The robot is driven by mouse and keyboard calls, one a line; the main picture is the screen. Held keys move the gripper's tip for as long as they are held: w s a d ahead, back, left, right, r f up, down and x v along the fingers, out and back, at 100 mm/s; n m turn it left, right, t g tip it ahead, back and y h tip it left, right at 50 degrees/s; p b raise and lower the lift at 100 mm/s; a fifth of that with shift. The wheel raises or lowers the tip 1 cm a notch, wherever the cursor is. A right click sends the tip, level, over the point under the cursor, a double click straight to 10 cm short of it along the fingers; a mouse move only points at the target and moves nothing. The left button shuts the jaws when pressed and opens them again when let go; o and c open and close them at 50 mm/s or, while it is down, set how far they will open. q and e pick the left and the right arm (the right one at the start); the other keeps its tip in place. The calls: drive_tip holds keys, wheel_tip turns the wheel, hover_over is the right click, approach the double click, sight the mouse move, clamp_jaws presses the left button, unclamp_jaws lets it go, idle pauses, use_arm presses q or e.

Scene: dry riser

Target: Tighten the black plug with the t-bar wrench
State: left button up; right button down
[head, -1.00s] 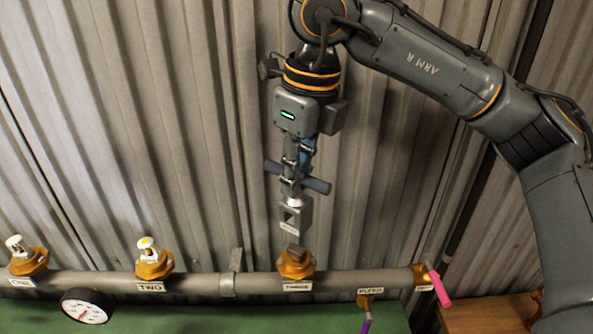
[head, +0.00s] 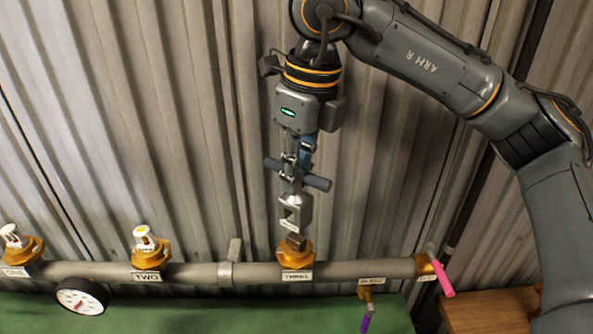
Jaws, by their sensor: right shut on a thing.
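My right gripper (head: 298,160) points down and is shut on the t-bar wrench (head: 295,205), around its grey crossbar. The wrench hangs upright, its square socket end low. The black plug (head: 297,240) is a dark square-headed piece in the brass fitting labelled THREE (head: 297,256) on the pipe. The socket's lower edge is right at the top of the plug. I cannot tell whether it touches or has slipped over it. My left gripper is not in view.
The grey pipe (head: 195,274) runs across below, with white-topped brass fittings ONE (head: 20,243) and TWO (head: 148,246) to the left. A gauge (head: 82,296) hangs under it. A pink-handled valve (head: 442,278) and a purple-tipped bleed outlet (head: 366,308) are to the right. Corrugated wall stands behind.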

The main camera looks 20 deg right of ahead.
sight(297, 197)
idle(0.7)
drive_tip(key=shift+f+b, duration=2.4)
drive_tip(key=shift+f, duration=0.25)
drive_tip(key=m+b, duration=0.1)
drive_tip(key=m, duration=0.1)
drive_tip(key=shift+f+m, duration=0.15)
drive_tip(key=shift+m, duration=0.15)
drive_tip(key=shift+m+t+h+b, duration=0.3)
drive_tip(key=shift+m+b, duration=0.25)
drive_tip(key=shift+m, duration=0.65)
drive_tip(key=shift+r+m, duration=0.2)
drive_tip(key=shift+m, duration=0.2)
